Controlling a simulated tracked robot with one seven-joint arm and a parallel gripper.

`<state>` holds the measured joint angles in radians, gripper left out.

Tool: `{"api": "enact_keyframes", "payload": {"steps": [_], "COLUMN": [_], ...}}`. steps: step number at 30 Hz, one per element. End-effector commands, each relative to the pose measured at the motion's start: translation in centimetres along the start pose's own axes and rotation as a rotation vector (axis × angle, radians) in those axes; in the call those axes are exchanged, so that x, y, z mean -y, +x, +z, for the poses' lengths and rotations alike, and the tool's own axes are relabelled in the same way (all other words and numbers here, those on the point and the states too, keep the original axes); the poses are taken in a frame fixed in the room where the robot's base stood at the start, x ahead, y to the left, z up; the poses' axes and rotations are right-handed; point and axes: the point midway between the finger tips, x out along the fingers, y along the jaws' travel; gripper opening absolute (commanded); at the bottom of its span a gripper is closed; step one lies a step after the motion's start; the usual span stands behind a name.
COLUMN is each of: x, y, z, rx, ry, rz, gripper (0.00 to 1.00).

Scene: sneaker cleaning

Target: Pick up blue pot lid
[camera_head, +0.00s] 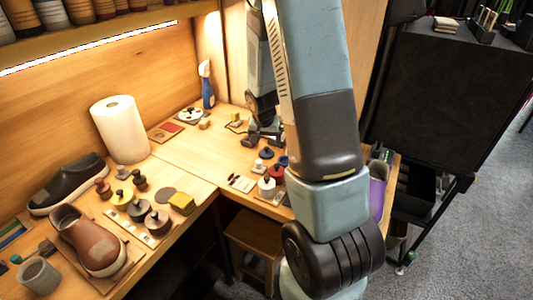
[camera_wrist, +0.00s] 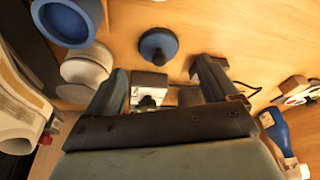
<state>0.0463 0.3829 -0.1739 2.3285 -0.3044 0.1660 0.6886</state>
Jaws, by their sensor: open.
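The blue pot lid (camera_wrist: 158,46) is a dark blue disc with a black knob. In the wrist view it lies on the wooden bench, just beyond and between my fingertips. It also shows in the head view (camera_head: 267,153), just in front of my gripper (camera_head: 264,136). My gripper (camera_wrist: 163,74) is open, with its two fingers apart and not touching the lid. An open blue pot (camera_wrist: 65,20) shows at the top left of the wrist view. It is partly hidden behind my arm in the head view (camera_head: 283,161).
A white round piece (camera_wrist: 87,65) lies near my left finger. A small pale block with a dark knob (camera_wrist: 149,88) shows between the fingers. Bare wood lies left of the lid in the head view.

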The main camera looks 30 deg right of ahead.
Motion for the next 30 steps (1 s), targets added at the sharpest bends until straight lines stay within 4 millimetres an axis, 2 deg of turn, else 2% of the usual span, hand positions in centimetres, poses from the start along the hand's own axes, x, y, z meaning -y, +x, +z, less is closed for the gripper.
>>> {"api": "enact_keyframes", "payload": {"steps": [5,13,18,27,30], "x": [0.0,-0.1,-0.1,0.0,0.0], "y": [0.7,3.9,5.1,5.4,5.4], "z": [0.0,0.0,-0.1,-0.1,-0.1], "rx": [0.0,0.002,0.001,-0.001,-0.001], "ry": [0.0,-0.001,-0.001,-0.001,-0.001], "rz": [0.0,0.001,0.0,-0.001,-0.001], "gripper": [0.87,0.87,0.87,0.87,0.79]}}
